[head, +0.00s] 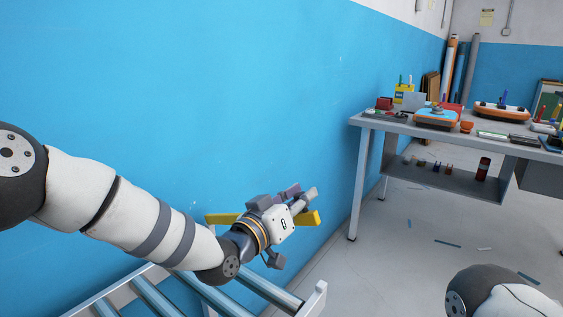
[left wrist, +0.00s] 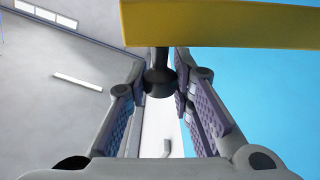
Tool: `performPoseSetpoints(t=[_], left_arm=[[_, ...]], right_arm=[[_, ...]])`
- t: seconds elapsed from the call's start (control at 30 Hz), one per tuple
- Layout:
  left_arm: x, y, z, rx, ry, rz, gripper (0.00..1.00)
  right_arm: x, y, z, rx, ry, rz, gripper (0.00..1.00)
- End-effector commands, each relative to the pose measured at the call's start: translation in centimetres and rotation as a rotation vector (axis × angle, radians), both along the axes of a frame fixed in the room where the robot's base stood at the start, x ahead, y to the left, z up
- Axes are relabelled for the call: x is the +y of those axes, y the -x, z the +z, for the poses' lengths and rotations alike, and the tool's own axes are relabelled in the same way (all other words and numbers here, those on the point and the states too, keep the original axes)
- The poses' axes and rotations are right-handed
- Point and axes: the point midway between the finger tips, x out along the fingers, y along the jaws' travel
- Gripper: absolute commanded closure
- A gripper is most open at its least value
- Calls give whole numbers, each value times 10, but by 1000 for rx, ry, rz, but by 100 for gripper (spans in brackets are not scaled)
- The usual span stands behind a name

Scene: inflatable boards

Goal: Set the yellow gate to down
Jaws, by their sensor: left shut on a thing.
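The yellow gate (head: 314,217) is a flat bar near the blue wall, roughly level in the head view. My left gripper covers its middle, and its other end shows to the left. In the left wrist view the yellow bar (left wrist: 220,24) crosses the top of the picture. A dark round knob (left wrist: 160,82) on a short stem hangs from it, between the purple finger pads. My left gripper (head: 300,197) is shut on this knob; the left wrist view shows the fingers (left wrist: 162,90) on both sides of it. My right gripper is not in view.
A rack with grey-blue rollers (head: 210,294) lies below my left arm. A grey workbench (head: 365,123) with tools and coloured boxes stands at the right. The floor (head: 400,250) between them is mostly clear, with a few scattered strips. The blue wall (head: 200,100) is close behind the gate.

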Motion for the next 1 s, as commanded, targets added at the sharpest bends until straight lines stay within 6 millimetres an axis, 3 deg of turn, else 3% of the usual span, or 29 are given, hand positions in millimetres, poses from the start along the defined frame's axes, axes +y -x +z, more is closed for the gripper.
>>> performPoseSetpoints(t=[0.03, 0.2, 0.4, 0.63, 1.0], left_arm=[[-8, 6, -15, -18, -28, -7, 100], [-21, 15, -52, -87, -114, -5, 100], [-29, 22, -81, -145, -185, -4, 100], [-33, 25, -96, -177, -224, -3, 100], [-33, 25, -99, -186, -233, -2, 100]], right_arm=[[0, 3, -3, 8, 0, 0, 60], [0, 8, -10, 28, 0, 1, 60], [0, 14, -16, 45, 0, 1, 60], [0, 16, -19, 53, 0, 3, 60], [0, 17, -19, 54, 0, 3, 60]])
